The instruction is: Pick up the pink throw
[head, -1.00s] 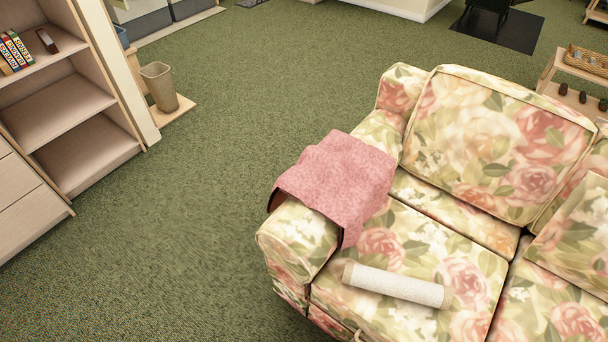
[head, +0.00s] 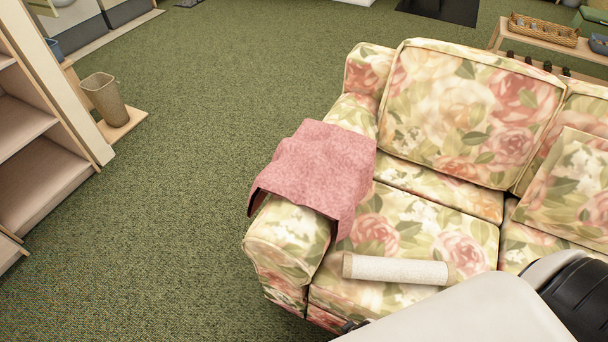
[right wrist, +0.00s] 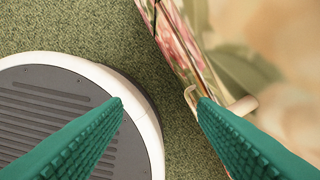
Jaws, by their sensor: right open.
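The pink throw (head: 315,168) lies draped over the left arm of the floral sofa (head: 290,236) in the head view. One end hangs down the inner side onto the seat edge, and the other hangs over the outer side. My right arm comes in at the lower right of the head view, with its gripper mostly hidden. In the right wrist view my right gripper (right wrist: 160,103) is open and empty, with its two green fingers apart over the carpet beside the sofa's edge. The throw does not show in that view. My left gripper is not in view.
A white roll (head: 396,269) with beige ends lies on the sofa seat near the throw. A bin (head: 104,99) and shelves (head: 35,150) stand at the left. Green carpet (head: 170,230) is clear between shelves and sofa. A low table (head: 545,48) with a basket is behind the sofa.

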